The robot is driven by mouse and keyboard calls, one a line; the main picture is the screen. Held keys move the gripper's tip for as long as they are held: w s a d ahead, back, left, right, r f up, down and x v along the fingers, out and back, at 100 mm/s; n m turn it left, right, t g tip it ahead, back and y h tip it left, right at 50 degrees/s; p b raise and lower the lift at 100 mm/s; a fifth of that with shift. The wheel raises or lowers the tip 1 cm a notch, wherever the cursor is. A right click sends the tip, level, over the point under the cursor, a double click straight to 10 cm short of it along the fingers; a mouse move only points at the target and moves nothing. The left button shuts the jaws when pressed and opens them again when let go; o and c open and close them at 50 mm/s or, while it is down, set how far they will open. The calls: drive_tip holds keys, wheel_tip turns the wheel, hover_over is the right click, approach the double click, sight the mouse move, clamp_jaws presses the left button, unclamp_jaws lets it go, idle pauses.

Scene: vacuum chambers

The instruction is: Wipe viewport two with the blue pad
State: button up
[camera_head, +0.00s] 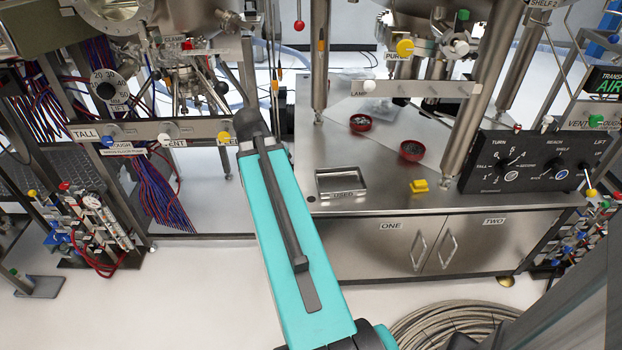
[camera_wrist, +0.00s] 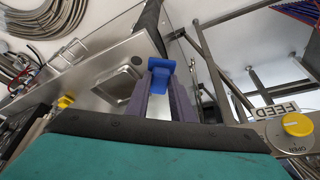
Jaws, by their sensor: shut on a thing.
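The blue pad (camera_wrist: 160,68) is held between the two fingers of my gripper (camera_wrist: 161,88) in the wrist view. The gripper is shut on it, and the pad appears clear of other surfaces. In the head view my teal arm reaches up the middle of the picture, and I cannot make out the gripper or the pad there. No port that I can read as viewport two shows. A round flanged window (camera_head: 116,8) is cut off at the top left of the head view, with no number readable on it.
A steel bench holds a shallow tray labelled USED (camera_head: 341,182), a yellow block (camera_head: 419,185) and two red dishes (camera_head: 411,151). A black dial panel (camera_head: 520,160) stands at its right. Valve rails, including one labelled TALL (camera_head: 87,134), and hanging cables crowd the left. Coiled hose (camera_head: 440,325) lies on the floor.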

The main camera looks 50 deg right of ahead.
drive_tip(key=w+a+r+n+t, duration=0.1)
drive_tip(key=w+a+r+n, duration=0.15)
drive_tip(key=w+a, duration=0.3)
drive_tip(key=w+a+r+n+t+y, duration=0.1)
drive_tip(key=w+a+n, duration=0.25)
drive_tip(key=a, duration=0.25)
drive_tip(key=w+a+r+n+t, duration=0.1)
drive_tip(key=w+a+r+n, duration=0.1)
drive_tip(key=w+a, duration=0.35)
drive_tip(key=w+a+r+n+y, duration=0.1)
drive_tip(key=w+a+r+n, duration=0.1)
drive_tip(key=a, duration=0.9)
drive_tip(key=w+a+r+n+t+y, duration=0.1)
drive_tip(key=w+a+r+n+y, duration=0.1)
drive_tip(key=a+n, duration=0.5)
drive_tip(key=shift+w+a+r+y, duration=0.3)
drive_tip(key=shift+w+a+r, duration=0.5)
drive_tip(key=shift+a+r, duration=0.8)
drive_tip(key=shift+a+f, duration=0.25)
drive_tip(key=shift+f, duration=0.1)
